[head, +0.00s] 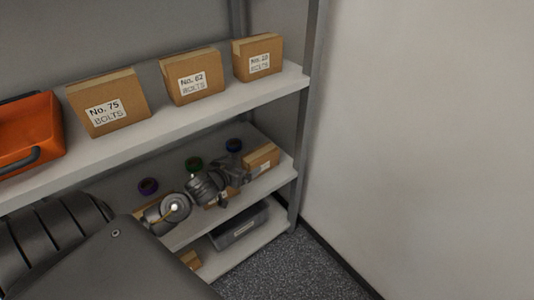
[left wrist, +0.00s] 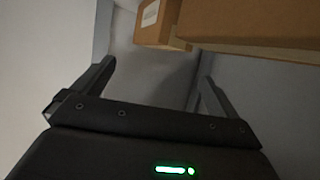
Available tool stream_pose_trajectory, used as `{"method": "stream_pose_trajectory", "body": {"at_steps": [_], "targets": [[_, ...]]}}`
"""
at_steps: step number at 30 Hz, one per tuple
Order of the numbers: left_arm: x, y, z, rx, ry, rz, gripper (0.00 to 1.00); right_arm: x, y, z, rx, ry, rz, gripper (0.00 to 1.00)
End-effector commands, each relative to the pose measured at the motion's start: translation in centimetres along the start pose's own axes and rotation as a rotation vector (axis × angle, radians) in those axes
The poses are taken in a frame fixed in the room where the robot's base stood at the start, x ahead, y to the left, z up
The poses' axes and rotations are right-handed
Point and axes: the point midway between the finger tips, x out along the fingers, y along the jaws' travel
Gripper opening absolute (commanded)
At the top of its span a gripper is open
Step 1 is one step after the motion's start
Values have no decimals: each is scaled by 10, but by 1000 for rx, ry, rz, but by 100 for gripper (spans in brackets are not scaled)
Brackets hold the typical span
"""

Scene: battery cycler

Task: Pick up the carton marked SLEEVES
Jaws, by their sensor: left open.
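No carton with a readable SLEEVES mark shows. On the middle shelf in the head view, a small carton (head: 262,158) stands at the right end, its mark unreadable. My left gripper (head: 232,182) is over this shelf, just left of that carton, and partly covers other cardboard behind it. In the left wrist view, my left gripper (left wrist: 157,75) is open with nothing between its fingers. A carton with a blurred white label (left wrist: 152,14) and a larger carton (left wrist: 255,22) lie beyond the fingers, at the top. My right gripper is not in view.
A dark bin (head: 240,232) sits on the bottom shelf. A post and wall bound the right.

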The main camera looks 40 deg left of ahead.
Motion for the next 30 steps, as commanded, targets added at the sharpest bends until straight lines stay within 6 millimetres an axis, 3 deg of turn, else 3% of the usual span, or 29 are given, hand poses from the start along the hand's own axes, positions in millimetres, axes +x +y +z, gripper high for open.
{"method": "stream_pose_trajectory", "body": {"at_steps": [8, 16, 25, 30], "targets": [[2, -7, 2, -4, 1, -11, 98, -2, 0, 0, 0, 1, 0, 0], [42, -9, 3, -6, 0, -15, 98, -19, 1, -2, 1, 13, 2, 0], [55, -7, 2, -5, 1, -11, 98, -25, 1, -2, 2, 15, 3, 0], [80, -4, 2, -5, 2, -12, 98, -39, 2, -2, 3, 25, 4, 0]]}}
